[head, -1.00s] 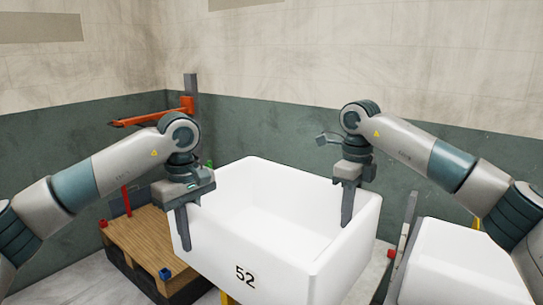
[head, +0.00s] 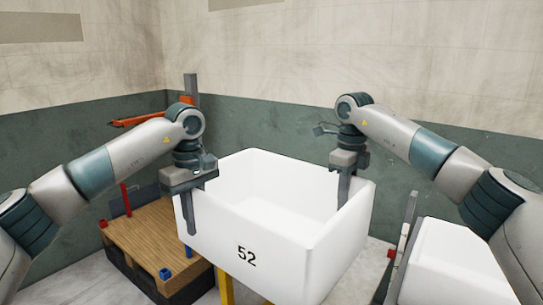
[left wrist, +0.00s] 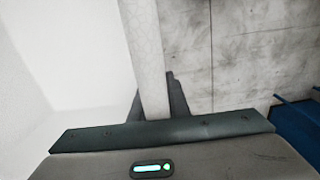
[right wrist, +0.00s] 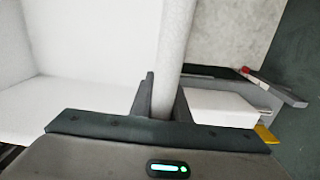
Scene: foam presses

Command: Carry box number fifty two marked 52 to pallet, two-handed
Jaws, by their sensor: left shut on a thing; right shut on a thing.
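The white open foam box marked 52 (head: 262,258) is in the middle of the head view, upright and empty inside. My left gripper (head: 188,215) is shut on its left wall, one finger showing outside. In the left wrist view the box wall (left wrist: 145,50) runs between the fingers. My right gripper (head: 344,190) is shut on its right wall, and the right wrist view shows that wall (right wrist: 174,50) between the fingers. The wooden pallet (head: 160,240) on a dark base is at the left, lower than the box rim and partly hidden by my left arm.
Red and blue corner pieces, such as a blue one (head: 165,273), stand at the pallet's edges. An orange arm on a grey post (head: 190,88) is behind it. Another white box (head: 450,265) is at the right. A yellow post (head: 225,286) shows under box 52.

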